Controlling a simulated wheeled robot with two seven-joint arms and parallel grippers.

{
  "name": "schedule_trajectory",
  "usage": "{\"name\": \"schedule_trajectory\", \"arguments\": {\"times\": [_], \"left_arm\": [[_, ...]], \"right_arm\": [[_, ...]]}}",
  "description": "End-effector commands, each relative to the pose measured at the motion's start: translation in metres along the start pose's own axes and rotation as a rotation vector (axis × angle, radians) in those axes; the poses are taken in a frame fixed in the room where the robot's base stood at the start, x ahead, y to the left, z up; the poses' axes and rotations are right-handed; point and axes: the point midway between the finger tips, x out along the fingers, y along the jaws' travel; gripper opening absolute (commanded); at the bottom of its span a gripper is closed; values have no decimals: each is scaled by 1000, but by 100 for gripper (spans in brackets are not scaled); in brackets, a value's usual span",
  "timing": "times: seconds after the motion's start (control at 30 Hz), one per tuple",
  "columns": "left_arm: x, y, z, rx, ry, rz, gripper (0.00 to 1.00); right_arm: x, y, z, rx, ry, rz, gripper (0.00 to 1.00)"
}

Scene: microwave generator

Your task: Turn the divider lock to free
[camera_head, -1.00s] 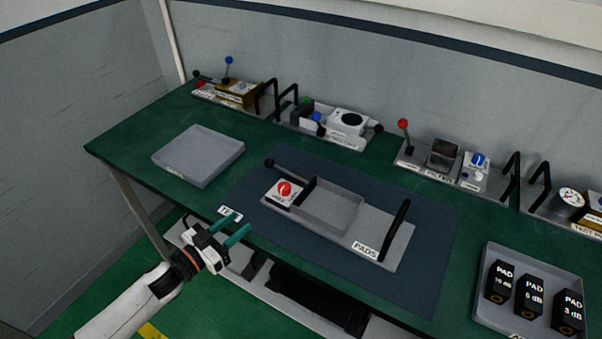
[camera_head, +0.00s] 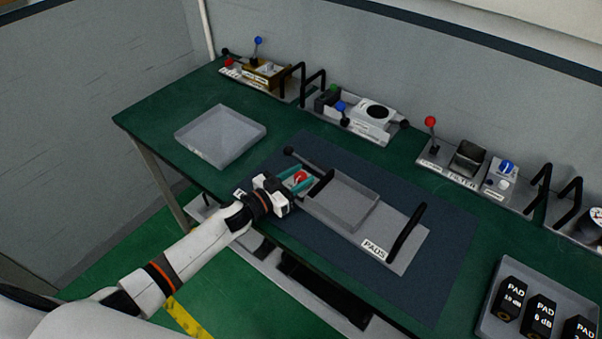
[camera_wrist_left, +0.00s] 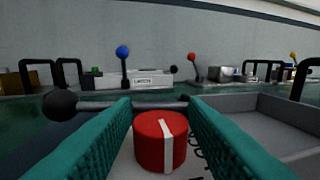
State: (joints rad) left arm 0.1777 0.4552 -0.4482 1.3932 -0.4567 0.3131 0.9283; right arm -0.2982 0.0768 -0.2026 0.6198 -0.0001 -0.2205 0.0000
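The divider lock appears to be the red round knob (camera_head: 300,177) with a white pointer line, on the left end of the grey PADS fixture (camera_head: 409,255). In the left wrist view the red knob (camera_wrist_left: 160,140) sits between my two teal fingers, with its white line running nearly along the fingers, slightly slanted. My left gripper (camera_head: 298,180) is open around the knob; a narrow gap seems to show at each side. The lettering beside the knob is mostly hidden. A black-balled lever (camera_head: 290,152) lies just behind it. My right gripper is not in view.
An empty grey tray (camera_head: 222,135) stands left on the green bench. A tray at right holds black PAD blocks (camera_head: 541,318). A black handle (camera_head: 408,228) rises from the fixture's right end. Several devices with levers line the back, including a blue-balled lever (camera_wrist_left: 123,52).

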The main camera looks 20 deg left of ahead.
Motion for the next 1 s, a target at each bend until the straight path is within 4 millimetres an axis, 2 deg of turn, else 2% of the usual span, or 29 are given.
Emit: {"name": "schedule_trajectory", "arguments": {"times": [0.1,0.4,0.6,1.0], "left_arm": [[7,0,0,1,0,-1,39],[8,0,0,1,1,-1,38],[8,0,0,1,1,-1,7],[8,-1,-1,0,1,-69,7]], "right_arm": [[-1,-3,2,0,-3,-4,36],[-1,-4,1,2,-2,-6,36],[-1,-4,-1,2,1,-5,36],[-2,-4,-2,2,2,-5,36]]}}
